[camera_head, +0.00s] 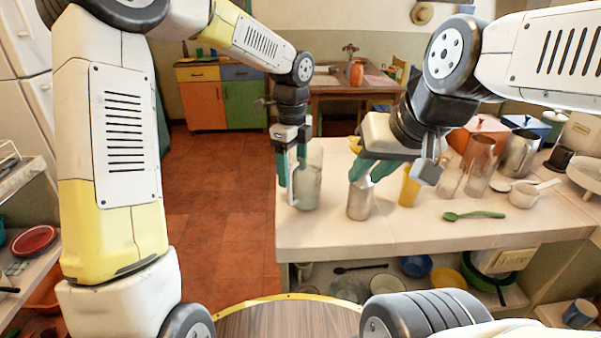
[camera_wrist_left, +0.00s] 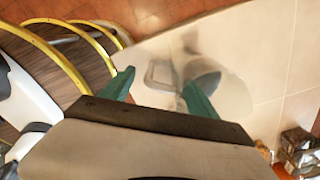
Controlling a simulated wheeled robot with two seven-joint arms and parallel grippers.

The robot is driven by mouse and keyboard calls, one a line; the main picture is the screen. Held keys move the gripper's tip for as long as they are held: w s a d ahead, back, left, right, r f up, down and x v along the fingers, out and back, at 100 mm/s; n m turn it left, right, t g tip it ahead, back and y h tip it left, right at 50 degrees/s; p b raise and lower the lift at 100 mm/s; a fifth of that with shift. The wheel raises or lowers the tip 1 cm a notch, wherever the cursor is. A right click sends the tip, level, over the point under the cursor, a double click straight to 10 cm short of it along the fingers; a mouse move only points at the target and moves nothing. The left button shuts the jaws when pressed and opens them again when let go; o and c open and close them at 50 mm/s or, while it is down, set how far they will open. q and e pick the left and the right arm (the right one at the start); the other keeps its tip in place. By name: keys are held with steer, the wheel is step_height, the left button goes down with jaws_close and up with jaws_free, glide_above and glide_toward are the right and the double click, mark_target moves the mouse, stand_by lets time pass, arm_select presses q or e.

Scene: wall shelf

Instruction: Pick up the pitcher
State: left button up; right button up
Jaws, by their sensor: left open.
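The pitcher (camera_head: 310,188) is clear glass and stands upright near the left end of the counter, its handle on its left side. It also shows in the left wrist view (camera_wrist_left: 208,88), seen from above. My left gripper (camera_head: 291,175) is open and points down at the pitcher's handle side. In the left wrist view the handle shows between the two green fingertips (camera_wrist_left: 159,80); I cannot tell whether they touch it. My right gripper (camera_head: 368,172) hangs just above a metal canister (camera_head: 360,203); whether it holds it I cannot tell.
A yellow cup (camera_head: 409,187), clear glasses (camera_head: 479,178), a green spoon (camera_head: 474,215), a white saucepan (camera_head: 526,194) and a metal pitcher-like vessel (camera_head: 519,153) stand to the right on the counter (camera_head: 330,237). The counter's front-left area is clear.

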arm_select(q)
jaws_close()
steer(key=shift+r, duration=0.15)
stand_by(0.4)
steer(key=shift+d+r, duration=0.1)
steer(key=shift+r, duration=1.15)
steer(key=s+d+r, duration=0.1)
steer(key=s+d, duration=0.1)
steer(key=s, duration=0.5)
steer(key=s+d+r, duration=0.1)
steer(key=s+d, duration=0.1)
steer(key=s, duration=0.6)
steer(key=shift+d+r, duration=0.15)
steer(key=shift+d, duration=0.1)
steer(key=shift+s, duration=0.15)
